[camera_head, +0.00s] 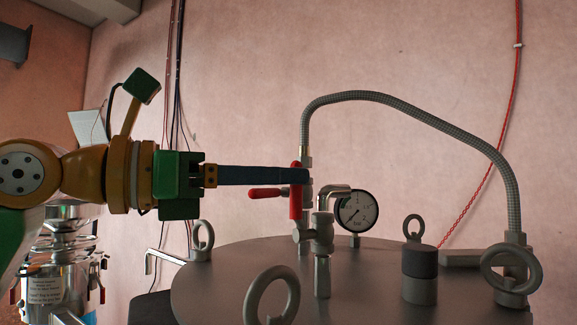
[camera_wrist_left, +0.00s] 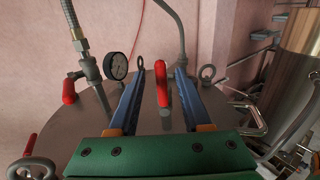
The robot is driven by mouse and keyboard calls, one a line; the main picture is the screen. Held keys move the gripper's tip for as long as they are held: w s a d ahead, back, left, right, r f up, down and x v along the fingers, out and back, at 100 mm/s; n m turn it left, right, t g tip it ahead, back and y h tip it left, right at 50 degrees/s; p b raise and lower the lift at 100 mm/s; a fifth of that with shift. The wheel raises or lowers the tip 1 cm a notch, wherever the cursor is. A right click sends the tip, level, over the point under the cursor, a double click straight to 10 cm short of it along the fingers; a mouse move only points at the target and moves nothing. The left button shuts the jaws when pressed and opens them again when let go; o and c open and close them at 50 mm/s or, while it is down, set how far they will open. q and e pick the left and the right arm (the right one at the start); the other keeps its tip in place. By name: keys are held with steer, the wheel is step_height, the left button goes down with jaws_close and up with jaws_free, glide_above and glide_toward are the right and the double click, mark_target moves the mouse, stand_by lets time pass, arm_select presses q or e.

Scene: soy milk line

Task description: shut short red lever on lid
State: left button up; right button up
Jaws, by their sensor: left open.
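My left gripper (camera_head: 306,176) reaches in level from the left above the lid (camera_head: 220,290) of a grey vessel. In the left wrist view its two blue fingers (camera_wrist_left: 160,68) are open, with a red lever (camera_wrist_left: 162,88) between them and a visible gap on each side. Another red lever (camera_wrist_left: 69,91) is left of the fingers, outside them. A red handle (camera_head: 264,193) points left just below the fingers. I cannot tell surely which matches which. My right gripper is not in view.
A pressure gauge (camera_head: 357,211), a grey valve pipe (camera_head: 322,270) and a braided hose (camera_head: 420,119) rise from the lid close to the fingertips. Lifting rings (camera_head: 272,294) and a round cap (camera_head: 419,275) stand around it. Shiny metal equipment (camera_head: 65,255) is at lower left.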

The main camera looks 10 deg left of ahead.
arm_select(q)
steer(key=x, duration=0.4)
steer(key=shift+f, duration=0.25)
steer(key=shift+s+a, duration=0.25)
steer(key=shift+s, duration=0.05)
jaws_close()
steer(key=shift+r, duration=0.1)
stand_by(0.5)
